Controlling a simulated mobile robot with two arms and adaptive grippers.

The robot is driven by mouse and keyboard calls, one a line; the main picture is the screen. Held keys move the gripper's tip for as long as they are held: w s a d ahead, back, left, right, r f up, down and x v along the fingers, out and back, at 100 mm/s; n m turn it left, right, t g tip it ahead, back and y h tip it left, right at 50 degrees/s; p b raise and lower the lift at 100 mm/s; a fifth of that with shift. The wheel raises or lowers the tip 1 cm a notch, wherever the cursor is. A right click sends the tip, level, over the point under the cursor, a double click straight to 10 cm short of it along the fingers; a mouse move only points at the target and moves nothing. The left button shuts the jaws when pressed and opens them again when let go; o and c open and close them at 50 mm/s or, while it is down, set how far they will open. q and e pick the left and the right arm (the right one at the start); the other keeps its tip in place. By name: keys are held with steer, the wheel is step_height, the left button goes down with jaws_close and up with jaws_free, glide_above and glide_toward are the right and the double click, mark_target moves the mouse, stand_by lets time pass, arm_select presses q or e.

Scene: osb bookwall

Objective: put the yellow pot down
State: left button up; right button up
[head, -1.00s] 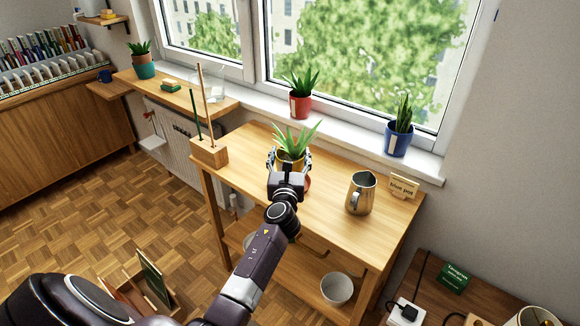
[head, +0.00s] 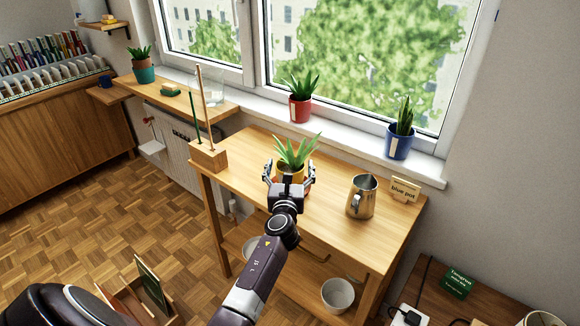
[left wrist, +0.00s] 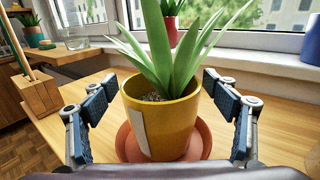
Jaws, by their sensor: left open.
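The yellow pot (head: 290,173) with a spiky green plant stands upright on the wooden table, on a terracotta saucer (left wrist: 198,152). In the left wrist view the pot (left wrist: 165,125) is in the middle, with a pale label on its front left. My left gripper (head: 288,170) is open around the pot. Its fingers stand to either side, with a visible gap between pot and finger on both sides in the left wrist view. My right gripper is not in view.
On the table, a metal pitcher (head: 361,196) and a "blue pot" sign (head: 404,190) stand to the right, a wooden block with sticks (head: 208,155) to the left. A red pot (head: 300,109) and a blue pot (head: 399,146) stand on the windowsill.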

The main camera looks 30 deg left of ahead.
arm_select(q)
steer(key=shift+r, duration=0.25)
steer(key=v, duration=1.2)
steer(key=shift+p, duration=0.35)
steer(key=shift+s+a+f, duration=0.1)
